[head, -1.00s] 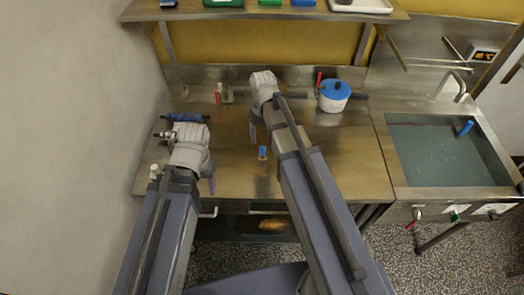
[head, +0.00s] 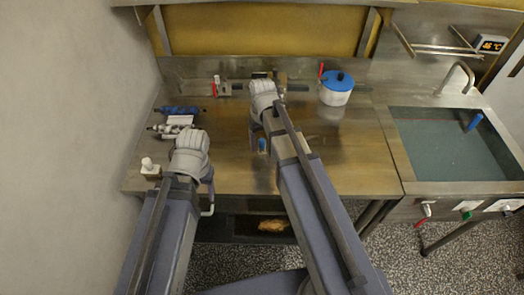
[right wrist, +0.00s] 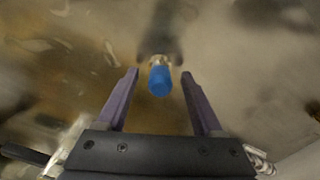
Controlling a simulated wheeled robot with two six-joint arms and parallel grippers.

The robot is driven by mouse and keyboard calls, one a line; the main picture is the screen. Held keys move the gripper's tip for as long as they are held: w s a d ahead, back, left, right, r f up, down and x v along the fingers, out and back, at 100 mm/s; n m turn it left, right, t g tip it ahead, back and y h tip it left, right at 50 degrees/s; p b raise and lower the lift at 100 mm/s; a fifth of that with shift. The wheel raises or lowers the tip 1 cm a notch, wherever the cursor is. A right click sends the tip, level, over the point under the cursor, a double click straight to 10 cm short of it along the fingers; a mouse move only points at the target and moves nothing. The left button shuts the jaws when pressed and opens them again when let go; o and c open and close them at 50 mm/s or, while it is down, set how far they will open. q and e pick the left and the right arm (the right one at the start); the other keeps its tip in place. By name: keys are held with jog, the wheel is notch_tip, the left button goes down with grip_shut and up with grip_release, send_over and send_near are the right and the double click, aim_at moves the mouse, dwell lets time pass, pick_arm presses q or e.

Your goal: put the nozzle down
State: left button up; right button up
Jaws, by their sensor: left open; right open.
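A small blue piece with a metal end, which looks like the nozzle, stands or lies on the steel bench; I see this nozzle (head: 262,145) in the head view. In the right wrist view the nozzle (right wrist: 160,81) shows between the two fingertips, with a gap on each side. My right gripper (head: 255,141) is open and empty, just beside the nozzle in the head view; its purple fingers also show in the right wrist view (right wrist: 160,74). My left gripper (head: 209,187) is open above the bench's front left, mostly hidden behind its wrist.
On the bench (head: 225,150) at left lie a blue cylinder (head: 180,110) and a metal piece (head: 168,128), with a small white bottle (head: 150,169) nearer. A blue-lidded white pot (head: 336,90) stands at back right. A water-filled sink (head: 440,145) is at right. The bench's right part is clear.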

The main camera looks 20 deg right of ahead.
grip_shut()
dwell(0.6)
